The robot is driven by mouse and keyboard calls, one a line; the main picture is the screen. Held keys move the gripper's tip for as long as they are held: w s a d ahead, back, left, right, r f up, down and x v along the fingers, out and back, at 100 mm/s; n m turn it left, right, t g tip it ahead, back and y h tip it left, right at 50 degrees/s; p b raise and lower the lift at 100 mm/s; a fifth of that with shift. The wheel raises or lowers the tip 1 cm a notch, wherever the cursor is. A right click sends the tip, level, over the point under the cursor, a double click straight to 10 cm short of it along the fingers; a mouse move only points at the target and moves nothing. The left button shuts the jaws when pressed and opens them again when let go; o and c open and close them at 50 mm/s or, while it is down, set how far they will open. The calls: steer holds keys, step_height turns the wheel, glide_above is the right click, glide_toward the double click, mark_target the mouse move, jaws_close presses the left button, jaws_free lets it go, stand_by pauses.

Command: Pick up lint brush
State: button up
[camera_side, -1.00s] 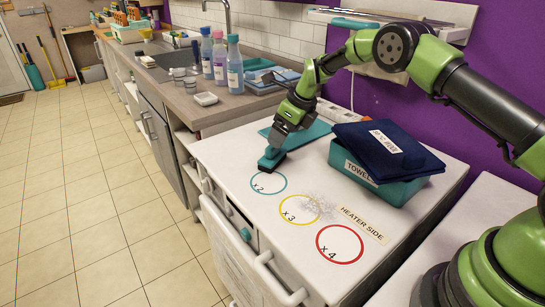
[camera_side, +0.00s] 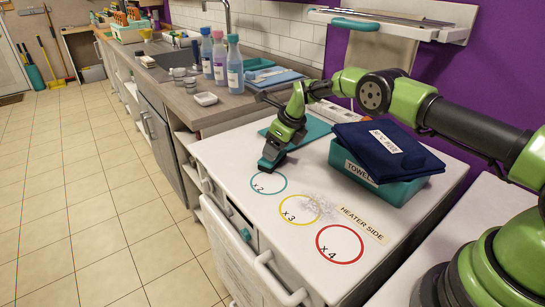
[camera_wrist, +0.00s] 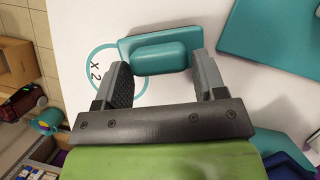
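The lint brush (camera_wrist: 160,50) is teal, with a raised rounded grip on a wider base. The raised grip sits between the fingertips, with a small gap visible at the left finger; contact at the right finger cannot be told. In the side view my gripper (camera_side: 274,156) points down at the brush and hides most of it.
A teal towel bin (camera_side: 375,182) with folded navy cloth (camera_side: 388,150) stands at right. A flat teal board (camera_side: 312,130) lies behind the gripper. Yellow (camera_side: 300,209) and red (camera_side: 340,244) rings mark clear surface in front. Bottles (camera_side: 220,58) stand on the back counter.

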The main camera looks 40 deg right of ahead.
steer(key=c, duration=0.6)
steer(key=shift+r, duration=0.15)
step_height(320, 180, up, 10)
steer(key=shift+f, duration=0.1)
steer(key=o, duration=0.5)
steer(key=c, duration=0.3)
